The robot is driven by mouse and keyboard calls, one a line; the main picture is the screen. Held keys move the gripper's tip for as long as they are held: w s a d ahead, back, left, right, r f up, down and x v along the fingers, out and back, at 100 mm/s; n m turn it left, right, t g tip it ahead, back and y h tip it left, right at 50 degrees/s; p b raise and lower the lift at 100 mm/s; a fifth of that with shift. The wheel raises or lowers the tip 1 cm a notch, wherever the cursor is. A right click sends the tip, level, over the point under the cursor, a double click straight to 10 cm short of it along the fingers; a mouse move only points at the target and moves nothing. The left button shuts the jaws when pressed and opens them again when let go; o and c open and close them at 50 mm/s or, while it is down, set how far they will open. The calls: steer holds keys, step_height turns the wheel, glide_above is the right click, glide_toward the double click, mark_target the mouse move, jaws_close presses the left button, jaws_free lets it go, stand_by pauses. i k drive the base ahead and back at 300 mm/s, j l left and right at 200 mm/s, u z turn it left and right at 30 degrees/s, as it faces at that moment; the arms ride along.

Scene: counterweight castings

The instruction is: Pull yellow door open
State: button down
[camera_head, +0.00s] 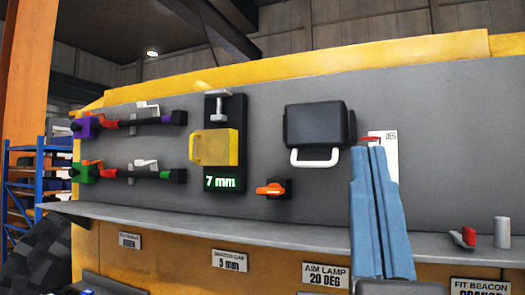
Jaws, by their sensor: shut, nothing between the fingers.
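The yellow door (220,147) is a small yellow panel on a black upright plate, with a yellow loop handle (195,148) at its left edge. It looks closed. A green "7 mm" display (220,182) sits just below it, and a grey screw clamp (219,108) sits above. My gripper (368,151) shows as two long blue fingers rising from the bottom right. The fingers are shut and empty. They are well to the right of the door and nearer the camera, not touching it, and cover part of a white scale plate (386,146).
A black lamp box (316,124) with a white handle and an orange knob (270,189) stand between door and gripper. Purple and green levers (88,127) are at left. A grey ledge (200,225) runs below, bearing a red switch (464,238) and grey cylinder (501,232) at right.

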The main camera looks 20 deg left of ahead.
mark_target(213, 148)
steer(key=u, duration=0.7)
steer(key=i+l+u, duration=0.15)
steer(key=i+u, duration=0.25)
steer(key=i+l+u, duration=0.4)
steer(key=i+j, duration=0.05)
steer(key=i, duration=0.1)
